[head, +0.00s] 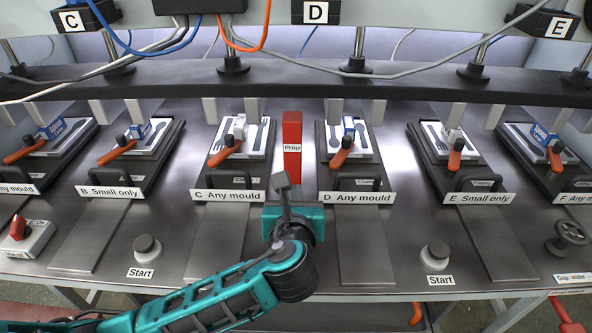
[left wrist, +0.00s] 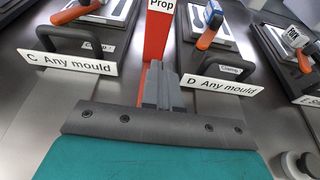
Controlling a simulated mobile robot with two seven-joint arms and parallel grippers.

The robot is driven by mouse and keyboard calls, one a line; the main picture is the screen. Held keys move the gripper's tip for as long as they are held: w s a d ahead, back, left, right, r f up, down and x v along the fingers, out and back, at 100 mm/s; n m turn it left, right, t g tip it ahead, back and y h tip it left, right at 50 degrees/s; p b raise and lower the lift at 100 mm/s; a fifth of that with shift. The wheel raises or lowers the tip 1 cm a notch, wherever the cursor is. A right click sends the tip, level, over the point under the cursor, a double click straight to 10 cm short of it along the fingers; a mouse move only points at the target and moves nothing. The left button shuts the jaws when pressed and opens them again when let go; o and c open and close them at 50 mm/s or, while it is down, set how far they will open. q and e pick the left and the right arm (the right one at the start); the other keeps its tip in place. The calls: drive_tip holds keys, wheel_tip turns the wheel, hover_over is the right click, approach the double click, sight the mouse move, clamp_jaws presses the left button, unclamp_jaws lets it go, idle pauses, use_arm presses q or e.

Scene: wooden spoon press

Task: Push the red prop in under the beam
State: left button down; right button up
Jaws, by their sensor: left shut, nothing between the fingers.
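The red prop (head: 292,133) is an upright red block with a white "Prop" label. It stands between station C and station D, in front of the dark beam (head: 330,88) that runs across the back. My left gripper (head: 281,180) is shut and empty, just in front of the prop's lower part. In the left wrist view the shut fingers (left wrist: 161,85) overlap the foot of the prop (left wrist: 158,35); I cannot tell whether they touch it. The prop's top is cut off in that view. My right gripper is not in view.
Mould station C (head: 232,150) and mould station D (head: 347,150), with orange-handled clamps and black handles, flank the prop closely. Start buttons (head: 145,249) and (head: 436,256) stand near the front edge. Cables (head: 190,40) hang above the beam. Bare metal table (head: 300,255) lies in front.

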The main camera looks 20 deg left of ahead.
sight(296, 165)
use_arm(q)
drive_tip(key=x, duration=0.5)
drive_tip(key=r+x, duration=0.1)
drive_tip(key=x, duration=0.1)
drive_tip(key=shift+w+f, duration=0.1)
drive_tip(key=shift+w, duration=0.2)
drive_tip(key=shift+w+a, duration=0.2)
drive_tip(key=shift+w, duration=0.25)
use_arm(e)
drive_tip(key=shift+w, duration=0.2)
